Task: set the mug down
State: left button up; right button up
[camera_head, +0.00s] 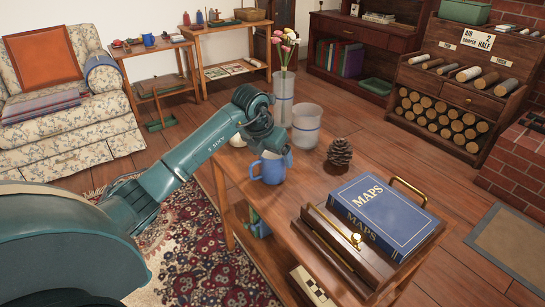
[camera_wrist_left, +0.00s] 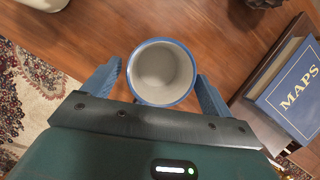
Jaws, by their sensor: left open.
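The mug (camera_head: 270,170) is blue and stands upright on the wooden table near its left edge. In the left wrist view the mug (camera_wrist_left: 163,73) shows from above, with a blue rim and a pale, empty inside. My left gripper (camera_head: 266,143) is over the mug in the head view. In the left wrist view my left gripper (camera_wrist_left: 158,72) is open, one blue finger on each side of the mug, with a slight gap visible on the left. The mug's underside is hidden. My right gripper is not in view.
On the table (camera_head: 295,182) stand a pine cone (camera_head: 340,152), a clear tumbler-like vase (camera_head: 306,126), a tall flower vase (camera_head: 284,98), and a wooden box (camera_head: 340,240) with a blue MAPS book (camera_head: 384,215). Bare wood lies between the mug and the box.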

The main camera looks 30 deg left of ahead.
pick_arm(q)
jog(key=p+v, duration=0.1)
jog(key=v, duration=0.8)
jog(key=shift+r+p, duration=0.15)
jog(key=shift+p, duration=0.2)
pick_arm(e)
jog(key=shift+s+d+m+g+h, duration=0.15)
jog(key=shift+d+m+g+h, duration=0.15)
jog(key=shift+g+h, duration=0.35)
